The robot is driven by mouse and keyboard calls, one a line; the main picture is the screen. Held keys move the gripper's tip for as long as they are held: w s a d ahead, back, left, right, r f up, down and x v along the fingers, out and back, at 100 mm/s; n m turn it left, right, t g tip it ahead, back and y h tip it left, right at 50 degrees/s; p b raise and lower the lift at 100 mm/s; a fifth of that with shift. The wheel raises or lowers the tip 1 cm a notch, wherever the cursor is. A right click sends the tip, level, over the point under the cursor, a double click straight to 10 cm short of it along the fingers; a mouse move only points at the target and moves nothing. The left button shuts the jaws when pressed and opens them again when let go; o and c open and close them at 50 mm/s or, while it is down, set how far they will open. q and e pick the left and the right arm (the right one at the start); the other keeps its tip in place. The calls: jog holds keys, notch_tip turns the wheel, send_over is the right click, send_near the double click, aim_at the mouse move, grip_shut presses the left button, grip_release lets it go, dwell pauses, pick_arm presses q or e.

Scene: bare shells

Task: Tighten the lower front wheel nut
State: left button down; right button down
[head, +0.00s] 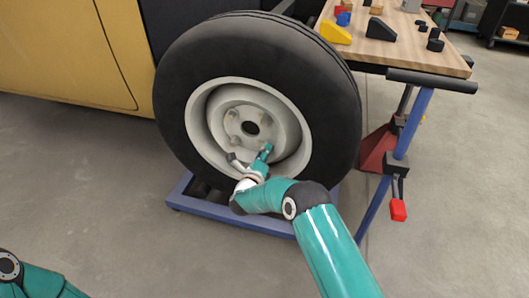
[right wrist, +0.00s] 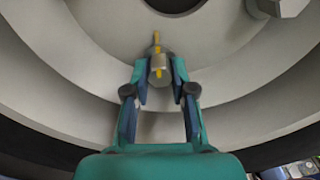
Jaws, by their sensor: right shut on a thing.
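The black-tyred wheel (head: 315,75) stands upright with a pale rim and several grey nuts around its dark hub hole. My right gripper (head: 267,149) reaches into the lower part of the rim. In the right wrist view my right gripper (right wrist: 160,80) is shut on a lower wheel nut (right wrist: 158,66), with one finger on each side. A yellow mark shows on this nut and another on the rim just above it, roughly in line. Another nut (right wrist: 276,5) shows at the upper right. In the head view my arm partly hides the held nut. My left gripper is out of view.
A blue stand (head: 250,219) lies under the wheel. A wooden-topped bench (head: 420,58) with small blocks and a blue leg stands at the right. A yellow panel (head: 65,50) is at the left. The grey floor in front is clear.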

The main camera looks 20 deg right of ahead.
jog(key=shift+s+d+f, duration=0.1)
jog(key=shift+d+f, duration=0.05)
jog(key=shift+f, duration=0.15)
jog(key=c, duration=1)
grip_release()
jog(key=shift+c, duration=0.2)
jog(key=shift+o, duration=0.3)
jog(key=shift+r, duration=0.1)
jog(key=v, duration=1.2)
